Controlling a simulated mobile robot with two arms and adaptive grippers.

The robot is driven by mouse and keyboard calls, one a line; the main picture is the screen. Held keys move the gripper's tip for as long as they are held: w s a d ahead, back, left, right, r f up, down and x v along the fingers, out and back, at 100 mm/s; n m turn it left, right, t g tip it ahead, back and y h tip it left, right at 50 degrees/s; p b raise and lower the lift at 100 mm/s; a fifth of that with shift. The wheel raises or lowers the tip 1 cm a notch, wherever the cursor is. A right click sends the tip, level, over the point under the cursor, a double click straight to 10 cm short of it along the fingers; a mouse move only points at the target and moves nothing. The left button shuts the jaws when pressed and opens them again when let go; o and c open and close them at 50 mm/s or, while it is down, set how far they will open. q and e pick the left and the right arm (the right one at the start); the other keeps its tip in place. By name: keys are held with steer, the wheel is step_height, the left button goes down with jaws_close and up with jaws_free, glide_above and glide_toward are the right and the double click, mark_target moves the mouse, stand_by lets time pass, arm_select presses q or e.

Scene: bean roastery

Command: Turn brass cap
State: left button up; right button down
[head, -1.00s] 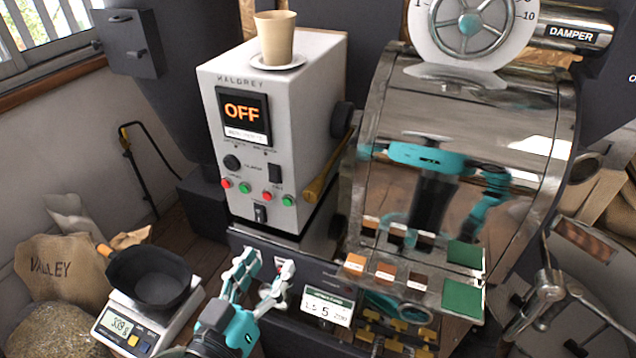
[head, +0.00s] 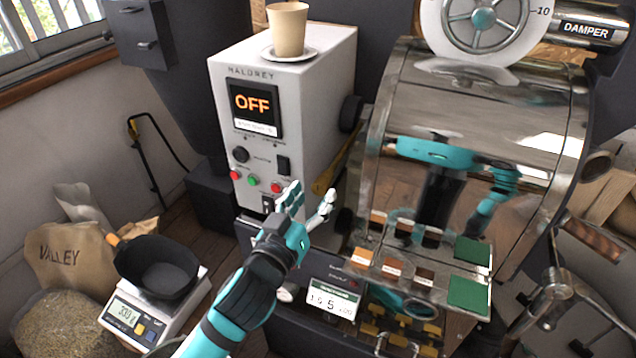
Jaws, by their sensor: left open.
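My left gripper (head: 310,201) is open and empty, fingers pointing up, in front of the lower right corner of the white control box (head: 236,75). A brass-coloured bar (head: 325,180) slants beside the box's right side, just behind the fingers, and its lower end is hidden by them. Several small brass-coloured parts (head: 400,340) sit low under the roaster drum (head: 440,110). I cannot tell which brass part is the cap. No contact with brass is clear. My right gripper is not in view.
A paper cup (head: 288,30) stands on a saucer on the control box, whose display reads OFF. A black pan (head: 160,268) rests on a scale (head: 128,325) at lower left, near a VALLEY sack (head: 65,255). A sample tray (head: 425,272) juts out below the drum.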

mark_target(318, 189)
arm_select(q)
steer(key=shift+x, duration=1.6)
jaws_close()
